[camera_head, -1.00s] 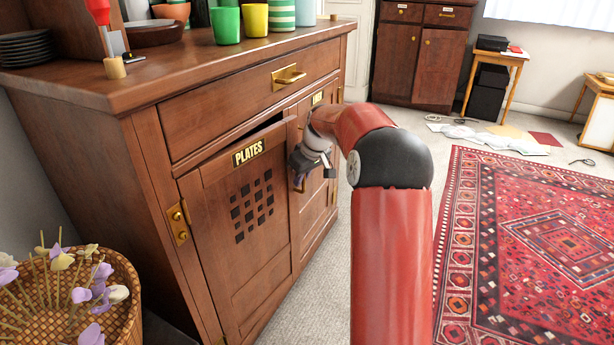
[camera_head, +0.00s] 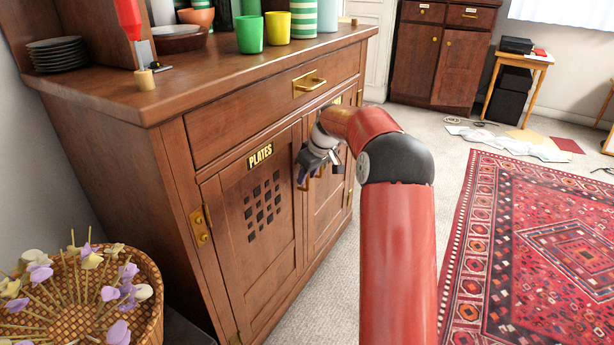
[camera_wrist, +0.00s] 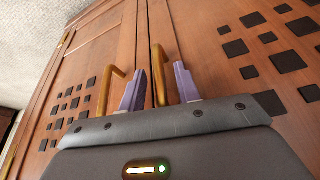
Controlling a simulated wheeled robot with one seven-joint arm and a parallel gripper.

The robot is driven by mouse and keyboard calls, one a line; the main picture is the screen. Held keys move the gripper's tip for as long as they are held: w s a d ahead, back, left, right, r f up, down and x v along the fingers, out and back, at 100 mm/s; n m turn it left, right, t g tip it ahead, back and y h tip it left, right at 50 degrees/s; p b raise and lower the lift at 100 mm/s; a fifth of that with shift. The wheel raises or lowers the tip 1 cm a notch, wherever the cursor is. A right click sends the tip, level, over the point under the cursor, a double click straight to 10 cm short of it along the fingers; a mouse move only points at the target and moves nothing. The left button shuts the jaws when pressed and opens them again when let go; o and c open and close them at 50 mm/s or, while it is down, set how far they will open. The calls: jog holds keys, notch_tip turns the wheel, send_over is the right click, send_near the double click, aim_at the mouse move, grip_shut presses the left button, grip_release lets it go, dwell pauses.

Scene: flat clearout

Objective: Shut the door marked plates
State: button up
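The door marked plates (camera_head: 248,222) is the left door of the brown sideboard, with a black and gold label (camera_head: 260,154) and a pattern of small dark squares. Its top edge now looks flush or nearly flush with the frame. My gripper (camera_head: 304,172) is at this door's free edge, near the seam with the neighbouring door. In the wrist view the two purple fingers (camera_wrist: 160,88) are apart, with the brass handle (camera_wrist: 159,72) of the plates door showing between them. I cannot tell whether they touch the door.
The neighbouring door (camera_wrist: 88,65) has its own brass handle (camera_wrist: 108,88) close beside the fingers. A drawer (camera_head: 270,105) is above. A flower basket (camera_head: 140,318) stands at lower left. Cups stand on the sideboard top (camera_head: 200,84). Carpet to the right is clear up to the red rug (camera_head: 540,240).

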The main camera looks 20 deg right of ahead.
jog(key=v, duration=0.6)
jog(key=shift+s+r, duration=0.2)
jog(key=shift+r, duration=0.1)
jog(key=shift+d, duration=0.1)
jog(key=s+a+r+m+h, duration=0.1)
jog(key=s+a+r, duration=0.35)
jog(key=s, duration=0.45)
jog(key=s+a+r+m+h, duration=0.1)
jog(key=s+a+r, duration=0.4)
jog(key=s, duration=0.4)
jog(key=s+a+f+m+t, duration=0.1)
jog(key=s+a+f, duration=0.1)
jog(key=s, duration=0.9)
jog(key=s+a+f+m+p, duration=0.1)
jog(key=s+f, duration=0.3)
jog(key=s, duration=0.7)
jog(key=shift+a+m+t, duration=0.4)
jog(key=shift+a+m, duration=0.2)
jog(key=shift+m, duration=0.2)
